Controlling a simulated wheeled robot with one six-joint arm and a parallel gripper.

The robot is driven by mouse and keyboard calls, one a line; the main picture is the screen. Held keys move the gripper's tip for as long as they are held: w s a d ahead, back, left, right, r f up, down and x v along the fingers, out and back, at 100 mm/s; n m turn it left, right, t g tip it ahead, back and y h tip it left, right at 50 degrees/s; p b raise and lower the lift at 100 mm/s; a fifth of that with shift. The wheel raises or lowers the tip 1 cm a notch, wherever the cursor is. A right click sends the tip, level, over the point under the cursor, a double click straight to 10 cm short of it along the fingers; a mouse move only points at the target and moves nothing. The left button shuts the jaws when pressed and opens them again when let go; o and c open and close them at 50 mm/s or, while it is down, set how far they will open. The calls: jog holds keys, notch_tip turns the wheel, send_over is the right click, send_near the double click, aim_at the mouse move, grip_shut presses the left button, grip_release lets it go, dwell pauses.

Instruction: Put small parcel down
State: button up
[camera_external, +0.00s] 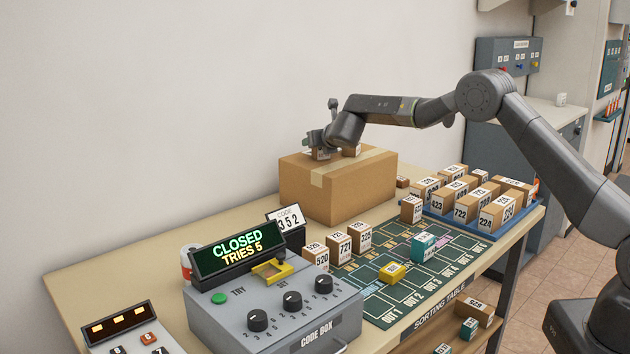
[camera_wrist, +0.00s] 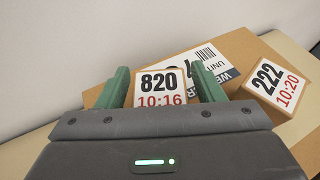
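The small parcel (camera_wrist: 160,88) is a brown box with a white label reading 820 and 10:16 in the wrist view. It sits between the two green fingers of my gripper (camera_wrist: 162,85), which look closed against its sides. In the external view my gripper (camera_external: 318,141) is low over the top of a large taped cardboard box (camera_external: 345,190), with the small parcel (camera_external: 321,155) at its fingers. Whether the parcel's underside touches the box top is hidden.
Another small parcel labelled 222 (camera_wrist: 275,86) stands on the large box to the right. A sorting table (camera_external: 160,245) holds a code box (camera_external: 270,318) reading CLOSED, a green sorting mat (camera_external: 385,310), and a blue tray (camera_external: 505,236) full of parcels. A wall rises behind the table.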

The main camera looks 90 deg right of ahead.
jog(key=shift+r, duration=0.25)
jog(key=shift+a, duration=0.2)
jog(key=b+v, duration=0.3)
jog(key=v, duration=0.8)
jog(key=shift+s+a+b, duration=0.2)
jog(key=shift+a+b, duration=0.05)
jog(key=shift+b, duration=0.05)
